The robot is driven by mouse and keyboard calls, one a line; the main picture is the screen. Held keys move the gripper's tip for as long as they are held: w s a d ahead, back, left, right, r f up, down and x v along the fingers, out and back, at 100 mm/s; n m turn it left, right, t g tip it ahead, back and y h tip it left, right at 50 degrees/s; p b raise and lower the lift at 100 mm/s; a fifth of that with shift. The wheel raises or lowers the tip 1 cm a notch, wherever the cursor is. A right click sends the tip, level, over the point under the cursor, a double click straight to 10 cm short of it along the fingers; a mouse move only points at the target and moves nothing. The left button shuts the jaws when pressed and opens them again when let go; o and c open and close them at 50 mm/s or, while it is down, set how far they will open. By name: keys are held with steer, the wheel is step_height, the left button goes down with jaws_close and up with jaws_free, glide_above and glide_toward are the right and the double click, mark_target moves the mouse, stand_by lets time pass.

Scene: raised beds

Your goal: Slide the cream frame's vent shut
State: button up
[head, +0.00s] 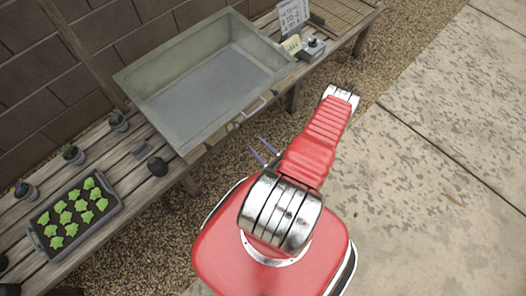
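A large open grey-green box (187,137) stands on the wooden bench. A small silver bar handle (254,107) sticks out from its front side. I see no frame that is clearly cream, and I cannot make out a vent. Two thin, dark purplish fingers of my gripper (259,146) show beyond my red arm, just in front of the box and below the handle. They are apart, with nothing visible between them. The rest of the gripper is hidden behind the arm.
The slatted bench (120,165) runs along a block wall. A black tray (75,215) of green seedlings and small pots (72,154) stand at left. A grey device (312,48) and a sign (293,15) stand at right. Paving (430,150) at right is clear.

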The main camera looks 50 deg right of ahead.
steer(key=shift+s+a, duration=0.2)
steer(key=shift+s, duration=0.6)
steer(key=shift+s+a, duration=0.15)
steer(key=shift+s, duration=0.6)
